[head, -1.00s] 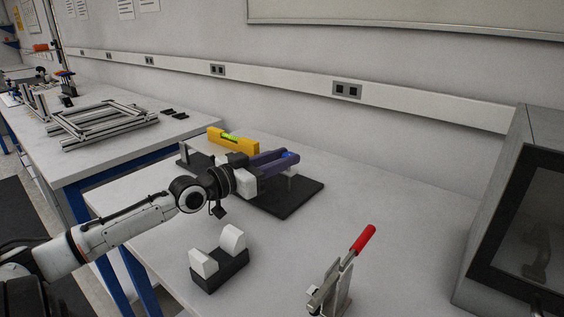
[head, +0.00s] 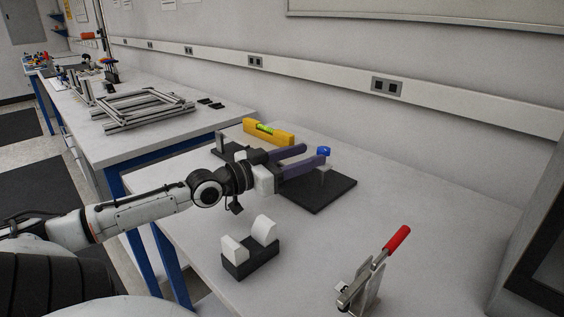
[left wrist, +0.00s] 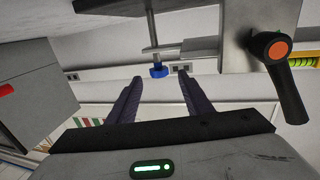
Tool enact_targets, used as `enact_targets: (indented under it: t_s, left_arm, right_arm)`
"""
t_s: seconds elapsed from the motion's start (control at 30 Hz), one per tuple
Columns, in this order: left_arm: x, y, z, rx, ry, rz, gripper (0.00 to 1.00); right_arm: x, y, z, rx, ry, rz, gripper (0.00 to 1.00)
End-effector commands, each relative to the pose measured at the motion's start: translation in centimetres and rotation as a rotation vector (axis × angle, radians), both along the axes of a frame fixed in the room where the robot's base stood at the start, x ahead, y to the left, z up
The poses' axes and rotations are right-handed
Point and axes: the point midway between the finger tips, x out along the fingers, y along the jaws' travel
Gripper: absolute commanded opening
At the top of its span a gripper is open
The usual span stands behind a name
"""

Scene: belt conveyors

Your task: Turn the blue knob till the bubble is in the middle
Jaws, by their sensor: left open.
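A yellow spirit level (head: 282,137) with a green vial (head: 264,128) sits at the back of a black-based stand (head: 318,193). Its vial shows in part at the right edge of the left wrist view (left wrist: 303,61); where the bubble lies is too small to tell. The blue knob (head: 323,151) is on top of a post on the stand. My left gripper (head: 315,153) is open, its purple fingers level and spread near the knob. In the left wrist view, the knob (left wrist: 159,71) appears between the fingertips, around or just beyond their ends, not gripped. My right gripper is out of view.
A black block with two white cheeks (head: 250,257) stands in front of the stand. A toggle clamp with a red handle (head: 397,240) is nearer at the right. A dark-framed cabinet (head: 535,245) closes the right side. Bare table lies between stand and clamp.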

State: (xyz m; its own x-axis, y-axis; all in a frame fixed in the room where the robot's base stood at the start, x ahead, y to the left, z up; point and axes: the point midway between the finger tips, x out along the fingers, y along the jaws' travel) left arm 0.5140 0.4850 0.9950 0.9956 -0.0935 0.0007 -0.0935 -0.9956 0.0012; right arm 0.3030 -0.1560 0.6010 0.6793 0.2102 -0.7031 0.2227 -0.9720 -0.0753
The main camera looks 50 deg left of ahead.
Motion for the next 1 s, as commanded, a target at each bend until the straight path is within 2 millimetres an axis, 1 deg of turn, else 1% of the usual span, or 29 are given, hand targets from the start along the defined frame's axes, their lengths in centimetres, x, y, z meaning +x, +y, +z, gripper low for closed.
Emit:
enact_targets:
  t_s: [0.03,0.4,0.6,0.77,1.0]
  left_arm:
    - [-0.5,0.0,-0.2,0.003,0.006,-0.001,0.46]
    - [-3.9,0.3,-0.1,0.003,0.005,-0.002,0.46]
    - [-5.6,0.5,0.1,0.001,0.003,0.001,0.46]
    - [-6.3,0.5,0.1,0.001,0.0,-0.001,0.46]
    - [-6.4,0.5,0.1,0.001,-0.001,-0.001,0.46]
  right_arm:
    - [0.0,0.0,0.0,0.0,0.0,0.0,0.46]
    - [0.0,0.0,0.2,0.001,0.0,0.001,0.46]
    - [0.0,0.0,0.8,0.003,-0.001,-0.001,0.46]
    - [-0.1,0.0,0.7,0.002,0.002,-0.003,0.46]
    - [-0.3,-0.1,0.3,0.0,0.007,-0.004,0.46]
